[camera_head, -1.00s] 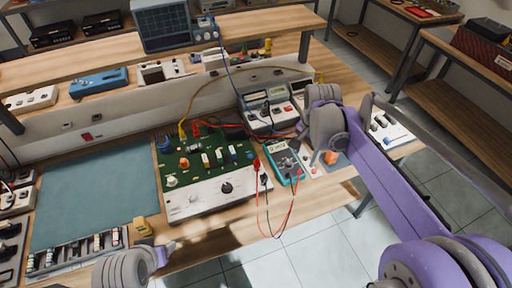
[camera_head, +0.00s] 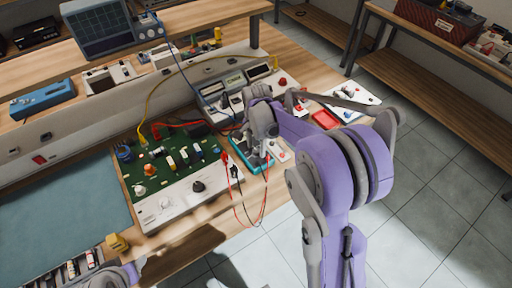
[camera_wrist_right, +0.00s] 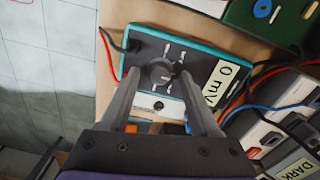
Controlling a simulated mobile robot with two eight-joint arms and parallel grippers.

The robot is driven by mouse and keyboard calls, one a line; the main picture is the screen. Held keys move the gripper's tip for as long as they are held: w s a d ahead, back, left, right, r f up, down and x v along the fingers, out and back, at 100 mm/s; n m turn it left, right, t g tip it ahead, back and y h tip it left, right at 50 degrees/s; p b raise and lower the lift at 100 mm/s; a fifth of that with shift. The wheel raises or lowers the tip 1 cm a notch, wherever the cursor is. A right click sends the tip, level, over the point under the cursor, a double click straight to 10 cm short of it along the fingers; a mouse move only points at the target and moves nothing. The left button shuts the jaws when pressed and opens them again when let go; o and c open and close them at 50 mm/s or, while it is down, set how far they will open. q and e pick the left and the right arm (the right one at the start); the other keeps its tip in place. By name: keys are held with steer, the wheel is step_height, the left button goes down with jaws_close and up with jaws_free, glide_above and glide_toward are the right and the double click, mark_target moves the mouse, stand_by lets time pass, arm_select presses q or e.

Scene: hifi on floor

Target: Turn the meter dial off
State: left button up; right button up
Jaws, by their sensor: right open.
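The meter is a teal-edged box with a dark face; it lies on the bench in the head view (camera_head: 240,152), partly hidden by my right arm. In the right wrist view the meter (camera_wrist_right: 205,57) shows a label-like display reading "0 mV". Its round grey dial (camera_wrist_right: 160,72) has a pointer line and sits between the fingers of my right gripper (camera_wrist_right: 157,76). These fingers are open, one on each side of the dial; I cannot tell whether they touch it. The right gripper (camera_head: 268,153) is over the meter in the head view. My left gripper (camera_head: 138,266) is at the lower left, away from the meter.
A green circuit board (camera_head: 172,158) with a white front panel and black knob (camera_head: 198,186) lies left of the meter. Grey instruments (camera_head: 218,92) stand behind. A teal mat (camera_head: 65,215) is at left.

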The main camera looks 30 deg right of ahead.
steer(key=shift+f, duration=0.3)
jaws_close()
